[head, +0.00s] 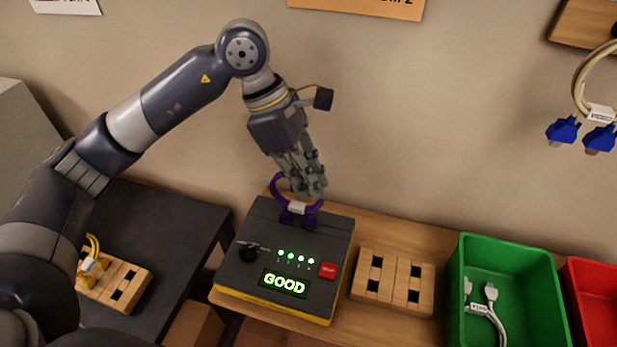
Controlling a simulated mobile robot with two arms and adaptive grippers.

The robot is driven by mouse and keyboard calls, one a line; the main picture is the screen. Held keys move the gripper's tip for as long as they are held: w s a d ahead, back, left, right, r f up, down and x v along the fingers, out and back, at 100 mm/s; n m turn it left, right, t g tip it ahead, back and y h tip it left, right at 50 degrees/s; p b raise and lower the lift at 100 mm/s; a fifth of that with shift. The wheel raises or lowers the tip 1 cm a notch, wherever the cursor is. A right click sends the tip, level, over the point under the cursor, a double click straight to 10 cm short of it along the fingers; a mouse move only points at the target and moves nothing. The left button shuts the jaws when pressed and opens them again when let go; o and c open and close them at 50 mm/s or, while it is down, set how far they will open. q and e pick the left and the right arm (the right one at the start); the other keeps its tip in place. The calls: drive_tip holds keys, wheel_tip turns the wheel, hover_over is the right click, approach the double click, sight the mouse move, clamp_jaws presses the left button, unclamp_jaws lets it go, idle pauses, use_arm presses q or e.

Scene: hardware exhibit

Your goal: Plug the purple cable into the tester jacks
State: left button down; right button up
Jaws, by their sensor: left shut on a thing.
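The purple cable (277,190) is a short loop with a white label and two dark purple plugs (298,215). The plugs sit at the back of the tester's top, where the jacks are; the jacks themselves are hidden. The dark tester (238,268) has a yellow base, a lit green "GOOD" display (285,283), several lit green lights and a red button (328,270). My left gripper (309,192) points down over the tester's back edge and is shut on the purple cable's loop, just above the plugs. My right gripper is not in view.
A wooden block with slots (393,281) stands right of the tester. A green bin (505,255) holds a white cable; a red bin (597,300) is beside it. A yellow cable (93,262) sits in a block on the dark table at left. A blue-plug cable (580,130) hangs upper right.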

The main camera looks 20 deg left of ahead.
use_arm(q)
drive_tip(key=shift+f, duration=0.15)
idle(0.4)
drive_tip(key=c, duration=1.5)
unclamp_jaws()
drive_tip(key=shift+c, duration=0.2)
drive_tip(key=o, duration=0.7)
drive_tip(key=shift+c, duration=0.2)
drive_tip(key=shift+p+v, duration=1.45)
drive_tip(key=shift+v, duration=2.35)
